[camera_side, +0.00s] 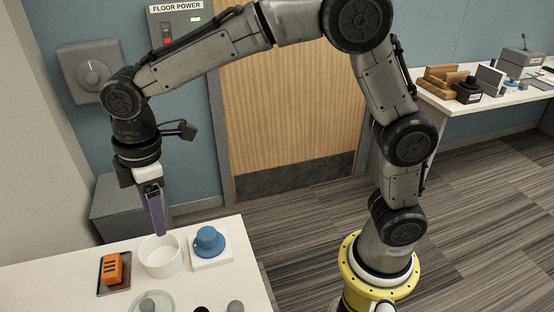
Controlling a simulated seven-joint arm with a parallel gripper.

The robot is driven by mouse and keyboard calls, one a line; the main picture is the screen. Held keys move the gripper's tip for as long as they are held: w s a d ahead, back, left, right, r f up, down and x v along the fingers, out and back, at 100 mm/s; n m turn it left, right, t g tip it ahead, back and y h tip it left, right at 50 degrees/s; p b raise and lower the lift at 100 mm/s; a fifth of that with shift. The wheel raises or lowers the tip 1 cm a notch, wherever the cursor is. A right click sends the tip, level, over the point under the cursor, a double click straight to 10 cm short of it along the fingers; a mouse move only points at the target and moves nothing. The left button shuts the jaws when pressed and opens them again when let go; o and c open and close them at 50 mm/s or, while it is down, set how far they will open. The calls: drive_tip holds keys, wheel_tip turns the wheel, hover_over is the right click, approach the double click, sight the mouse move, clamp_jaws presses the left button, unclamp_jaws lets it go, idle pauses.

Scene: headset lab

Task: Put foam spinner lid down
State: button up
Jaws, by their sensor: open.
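A pale green, see-through disc with a grey knob (150,304), which looks like the foam spinner lid, lies at the front edge of the picture on the white table, partly cut off. Behind it stands a round white open-topped tub (161,268), which may be the spinner's bowl. My gripper (160,232) points down just above the tub's back rim. Its purple fingers are open, seen nearly edge-on, and nothing shows between them. I cannot tell whether the fingertips reach past the rim.
A blue knobbed device on a white base (209,242) stands close right of the tub. An orange block (111,268) sits on a dark tray to the left. Another grey knob (235,307) and a dark round thing show at the front. The table's left part is clear.

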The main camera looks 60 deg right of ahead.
drive_tip(key=s+d+r+m+t, duration=0.1)
drive_tip(key=s+d+r+m, duration=0.2)
drive_tip(key=s+d, duration=0.3)
drive_tip(key=s+d+r+m+t, duration=0.2)
drive_tip(key=s+d+r+m, duration=0.25)
drive_tip(key=d, duration=0.45)
drive_tip(key=s+d+f+m, duration=0.1)
drive_tip(key=s+d+m, duration=0.1)
drive_tip(key=s, duration=0.3)
drive_tip(key=s+d+f+m+t, duration=0.1)
drive_tip(key=s+d+f+m, duration=0.1)
drive_tip(key=s, duration=0.4)
drive_tip(key=shift+s+d+f+m+t+h, duration=0.3)
drive_tip(key=shift+d+m, duration=0.35)
drive_tip(key=shift+d, duration=0.35)
